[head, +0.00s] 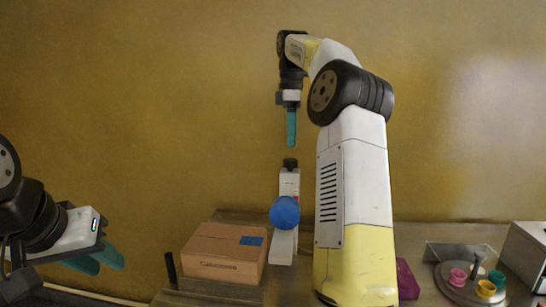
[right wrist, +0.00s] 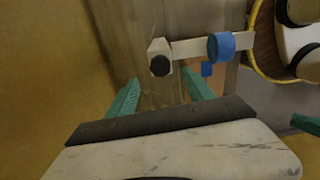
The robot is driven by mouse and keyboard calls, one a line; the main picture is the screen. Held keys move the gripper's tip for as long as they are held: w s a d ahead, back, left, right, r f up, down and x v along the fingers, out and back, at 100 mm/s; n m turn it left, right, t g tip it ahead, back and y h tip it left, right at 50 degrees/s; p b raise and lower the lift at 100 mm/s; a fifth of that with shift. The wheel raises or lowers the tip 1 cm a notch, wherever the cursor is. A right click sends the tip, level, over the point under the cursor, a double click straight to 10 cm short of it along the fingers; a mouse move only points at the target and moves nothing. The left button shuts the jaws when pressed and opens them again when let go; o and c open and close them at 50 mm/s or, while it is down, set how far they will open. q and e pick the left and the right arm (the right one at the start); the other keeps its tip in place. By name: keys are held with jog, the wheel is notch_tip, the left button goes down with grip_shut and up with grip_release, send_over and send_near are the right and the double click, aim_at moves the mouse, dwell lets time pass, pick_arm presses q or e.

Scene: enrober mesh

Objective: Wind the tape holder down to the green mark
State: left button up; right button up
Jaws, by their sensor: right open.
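The tape holder (head: 285,240) is a pale upright piece with a blue tape roll (head: 285,212) on its front and a dark knob (head: 290,163) on top. The right wrist view shows the knob (right wrist: 160,65) and the tape roll (right wrist: 222,46) from above. My right gripper (head: 291,143) points straight down, a little above the knob and apart from it. In the right wrist view its open, empty fingers (right wrist: 159,80) appear on either side of the knob. My left gripper (head: 110,265) is at the far left, fingers apart and empty. I cannot see a green mark.
A cardboard box (head: 222,267) with a blue patch stands left of the holder, with a black cylinder (head: 171,268) beside it. A magenta object (head: 406,279), a round tray (head: 452,290) with small coloured cups and a metal box (head: 525,255) are at the right. A wall is behind.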

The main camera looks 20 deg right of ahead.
aim_at(290, 160)
notch_tip(290, 160, down, 7)
jog(key=shift+r, duration=0.15)
jog(key=shift+c, duration=0.4)
grip_shut()
